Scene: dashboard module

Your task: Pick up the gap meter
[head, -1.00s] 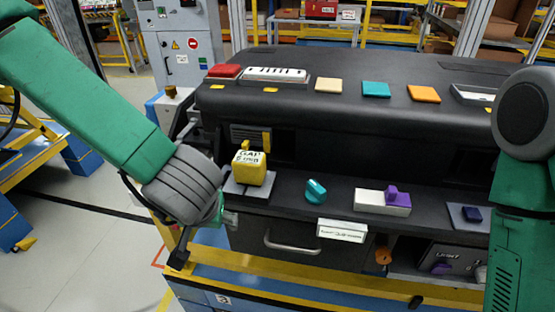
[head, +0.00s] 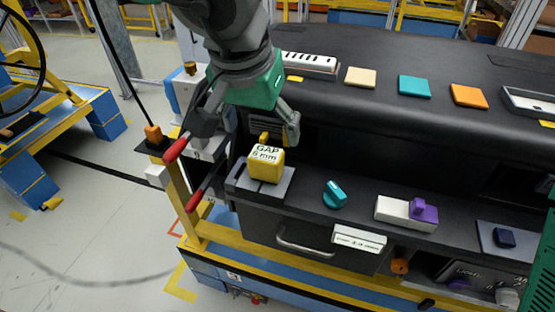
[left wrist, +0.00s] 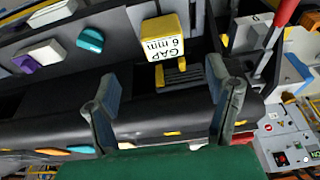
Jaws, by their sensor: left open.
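The gap meter (head: 266,163) is a yellow block with a white face marked "GAP 6 mm". It stands upright on a grey plate (head: 244,181) on the black dashboard ledge. My left gripper (head: 252,128) is open and empty, close above and behind the meter. In the left wrist view, which looks upside down, the meter (left wrist: 163,38) lies beyond the two open fingers (left wrist: 167,96), roughly between them and apart from both. My right gripper is out of view.
A teal knob (head: 335,194) and a white block with a purple slider (head: 405,212) are right of the meter. Two red-tipped handles (head: 176,150) stand at the left corner. Coloured tiles (head: 414,87) lie on the dashboard top. The floor at left is mostly open.

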